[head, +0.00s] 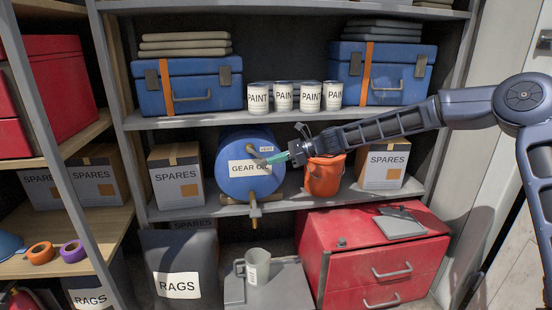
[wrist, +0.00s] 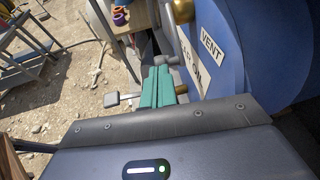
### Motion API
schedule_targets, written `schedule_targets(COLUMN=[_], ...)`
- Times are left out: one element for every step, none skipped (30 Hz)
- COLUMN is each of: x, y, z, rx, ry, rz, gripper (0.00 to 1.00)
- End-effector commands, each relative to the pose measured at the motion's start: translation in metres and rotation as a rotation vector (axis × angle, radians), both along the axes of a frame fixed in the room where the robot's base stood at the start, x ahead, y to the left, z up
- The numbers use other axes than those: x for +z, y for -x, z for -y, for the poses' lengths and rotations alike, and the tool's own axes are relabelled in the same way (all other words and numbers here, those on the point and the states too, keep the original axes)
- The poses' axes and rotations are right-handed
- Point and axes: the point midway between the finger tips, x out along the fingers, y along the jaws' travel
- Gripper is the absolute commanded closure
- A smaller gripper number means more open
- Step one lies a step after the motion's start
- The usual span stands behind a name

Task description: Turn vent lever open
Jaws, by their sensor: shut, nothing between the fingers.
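A blue drum (head: 234,180) labelled GEAR OIL lies on the middle shelf with its round end facing out. A small VENT label (head: 267,149) is on its upper face; it also shows in the wrist view (wrist: 211,46). A small grey vent lever (head: 253,150) shows beside that label, partly hidden near my fingers. My gripper (head: 279,158) is shut and empty, its green fingertips in front of the drum's face, close to the lever. In the wrist view, the green fingers (wrist: 158,88) are together. A grey-ended handle (wrist: 113,100) shows left of them; I cannot tell whether they touch.
A brass tap (head: 254,205) sticks out low on the drum. An orange bucket (head: 324,179) stands right of it, below my wrist. SPARES boxes (head: 177,177) (head: 384,164) flank them. Paint cans (head: 284,97) and blue cases (head: 190,88) fill the shelf above.

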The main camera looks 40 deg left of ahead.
Motion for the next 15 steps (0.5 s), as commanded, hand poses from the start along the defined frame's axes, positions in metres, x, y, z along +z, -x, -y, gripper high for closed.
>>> schedule_targets(x=[-0.004, -0.006, -0.008, -0.010, -0.011, -0.013, -0.015, -0.016, -0.018, -0.019, -0.021, -0.022, -0.024, -0.025, -0.027], y=[0.000, 0.000, 0.000, 0.001, 0.002, 0.002, 0.003, 0.003, 0.004, 0.005, 0.005, 0.006, 0.007, 0.007, 0.009], z=[0.000, 0.000, -0.001, -0.001, -0.002, -0.002, -0.003, -0.003, -0.004, -0.005, -0.005, -0.006, -0.007, -0.007, -0.009], rx=[-0.001, -0.002, -0.001, -0.001, 0.000, -0.001, -0.002, -0.001, -0.001, -0.001, -0.001, -0.001, -0.001, -0.001, -0.001], ry=[-0.018, -0.030, -0.048, -0.061, -0.075, -0.092, -0.106, -0.119, -0.137, -0.150, -0.163, -0.181, -0.194, -0.206, -0.223], rz=[-0.025, -0.040, -0.057, -0.070, -0.084, -0.101, -0.116, -0.127, -0.146, -0.158, -0.172, -0.189, -0.203, -0.215, -0.234], gripper=[1.00, 1.00, 1.00, 1.00, 1.00, 1.00, 1.00, 1.00, 1.00, 1.00, 1.00, 1.00, 1.00, 1.00, 1.00])
